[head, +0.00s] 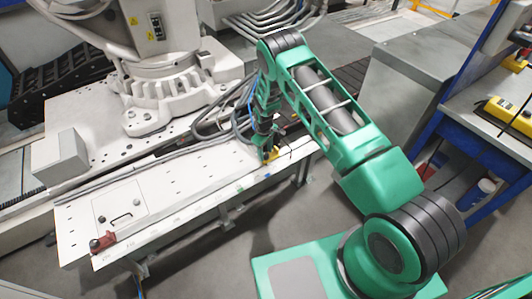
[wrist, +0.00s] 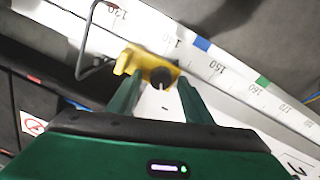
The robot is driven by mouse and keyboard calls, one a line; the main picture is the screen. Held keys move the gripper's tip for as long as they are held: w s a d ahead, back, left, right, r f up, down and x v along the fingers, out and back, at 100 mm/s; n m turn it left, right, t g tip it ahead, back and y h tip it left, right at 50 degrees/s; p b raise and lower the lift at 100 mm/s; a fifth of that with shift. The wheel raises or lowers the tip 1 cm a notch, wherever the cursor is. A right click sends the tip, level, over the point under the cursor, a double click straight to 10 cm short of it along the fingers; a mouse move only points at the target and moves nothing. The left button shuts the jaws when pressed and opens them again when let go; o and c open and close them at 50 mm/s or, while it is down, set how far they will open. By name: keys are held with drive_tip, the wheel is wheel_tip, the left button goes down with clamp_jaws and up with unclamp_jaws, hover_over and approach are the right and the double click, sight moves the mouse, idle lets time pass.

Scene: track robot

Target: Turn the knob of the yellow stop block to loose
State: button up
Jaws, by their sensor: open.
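The yellow stop block (wrist: 139,62) sits on the white rail with the printed scale, ahead of my gripper in the wrist view. Its dark round knob (wrist: 162,76) faces my gripper. My gripper (wrist: 155,90) is open, its two green fingers pointing at the block, one on either side of the knob. I cannot tell whether the fingers touch the block or the knob. In the head view, my gripper (head: 268,155) is at the right end of the white track, and the yellow block (head: 274,154) shows only partly beside it.
The scale strip (wrist: 222,62) carries blue and green marks. A bent dark rod (wrist: 88,38) rises beside the block. A red block (head: 102,242) sits at the track's left front corner. Cables (head: 215,120) lie behind my gripper. A blue-framed bench (head: 462,125) stands at right.

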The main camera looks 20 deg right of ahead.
wheel_tip(320, 180, up, 11)
drive_tip(key=shift+a+f, duration=0.15)
drive_tip(key=shift+a, duration=0.05)
idle(0.3)
drive_tip(key=shift+s, duration=0.1)
wheel_tip(320, 180, up, 18)
drive_tip(key=m, duration=0.3)
hover_over(265, 155)
drive_tip(key=s+d, duration=0.5)
drive_tip(key=d, duration=0.5)
drive_tip(key=s+d+r+m, duration=0.2)
drive_tip(key=s+d+r, duration=0.1)
drive_tip(key=s+r, duration=0.35)
drive_tip(key=s+d+r+m, duration=0.2)
drive_tip(key=s+d+r, duration=0.25)
drive_tip(key=r, duration=0.25)
drive_tip(key=s+d+r+m, duration=0.15)
drive_tip(key=s+r, duration=0.25)
drive_tip(key=s, duration=0.4)
drive_tip(key=s+d+r+m, duration=0.15)
drive_tip(key=s+r, duration=0.25)
drive_tip(key=s, duration=0.4)
drive_tip(key=s+a+r+m, duration=0.1)
drive_tip(key=s+a+m, duration=0.1)
drive_tip(key=s, duration=1.4)
drive_tip(key=shift+s+m+y, duration=0.3)
drive_tip(key=shift+s+m, duration=0.1)
drive_tip(key=shift+m, duration=0.5)
